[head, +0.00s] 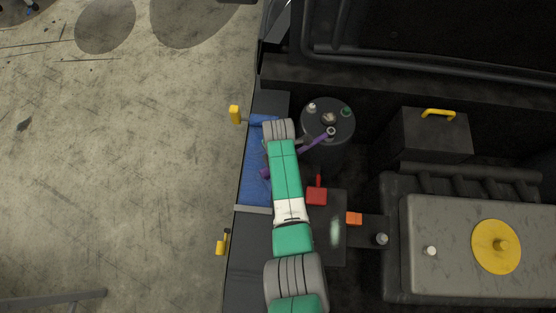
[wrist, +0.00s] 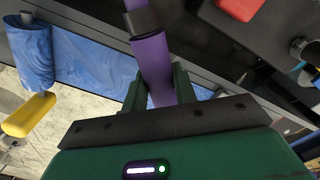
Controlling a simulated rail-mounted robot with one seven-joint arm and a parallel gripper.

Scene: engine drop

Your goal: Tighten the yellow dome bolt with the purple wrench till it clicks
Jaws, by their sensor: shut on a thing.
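The purple wrench (head: 315,142) lies slantwise under my arm in the head view, with its ring end over the dark round plate (head: 311,133) and its other end on the left of my arm. In the wrist view my gripper (wrist: 158,88) is shut on the wrench's purple shaft (wrist: 152,60), which has a dark band above the fingers. The arm hides the gripper in the head view. A yellow disc (head: 484,250) with a yellow knob-like bolt (head: 502,245) at its centre sits on the grey engine cover at the right, far from the wrench.
Pale (head: 311,107) and green (head: 346,112) bolts stand on the round plate. A red block (head: 316,196) and orange block (head: 354,218) lie right of my arm. A black box with a yellow handle (head: 438,113) stands at the back. Blue cloth (head: 256,180) covers the left edge.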

